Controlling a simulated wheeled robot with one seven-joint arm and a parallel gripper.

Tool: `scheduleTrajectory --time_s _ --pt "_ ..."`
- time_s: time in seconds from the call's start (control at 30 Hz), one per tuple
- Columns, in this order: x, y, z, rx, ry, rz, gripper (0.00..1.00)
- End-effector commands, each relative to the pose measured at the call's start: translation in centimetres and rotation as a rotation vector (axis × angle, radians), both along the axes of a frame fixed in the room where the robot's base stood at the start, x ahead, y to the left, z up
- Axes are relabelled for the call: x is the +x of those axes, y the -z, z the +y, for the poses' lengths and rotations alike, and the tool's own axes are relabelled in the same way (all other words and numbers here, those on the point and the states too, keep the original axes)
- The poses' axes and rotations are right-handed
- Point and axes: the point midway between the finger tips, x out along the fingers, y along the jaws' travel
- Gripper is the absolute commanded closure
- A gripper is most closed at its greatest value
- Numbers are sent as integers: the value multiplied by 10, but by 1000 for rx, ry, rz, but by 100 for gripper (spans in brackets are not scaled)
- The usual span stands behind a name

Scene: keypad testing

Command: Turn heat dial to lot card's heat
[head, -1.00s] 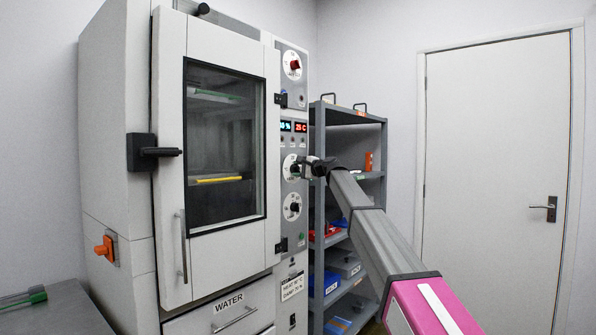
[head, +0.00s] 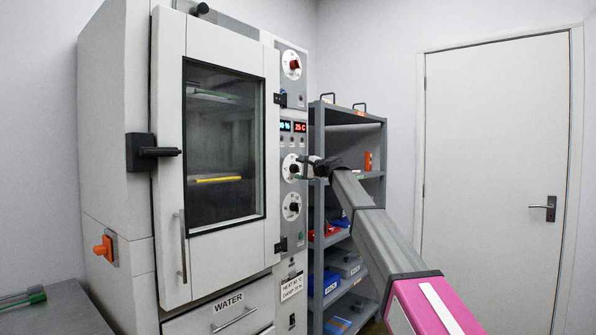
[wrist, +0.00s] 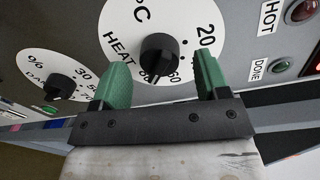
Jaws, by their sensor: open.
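The heat dial (head: 291,168) is a white disc with a black knob on the oven's control strip, above a similar damp dial (head: 292,207). In the wrist view the heat knob (wrist: 159,54) stands between the green fingers of my gripper (wrist: 162,68), with a gap on both sides. The fingers are open. In the head view my gripper (head: 312,167) is just right of the dial.
A red display (head: 301,127) above the dials shows 25 C. A red knob (head: 294,64) sits at the top of the strip. The oven door (head: 174,230) is shut. A grey shelf rack (head: 317,200) with bins stands close behind my arm on the right.

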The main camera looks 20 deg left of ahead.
Motion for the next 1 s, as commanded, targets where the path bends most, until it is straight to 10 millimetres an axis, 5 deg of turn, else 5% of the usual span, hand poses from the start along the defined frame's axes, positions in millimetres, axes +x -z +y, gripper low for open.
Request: scheduleTrajectory --time_s 0.5,1.0 --pt "-35 -4 -81 -1 1 0 32" --pt "-37 5 -92 -17 3 -1 32"
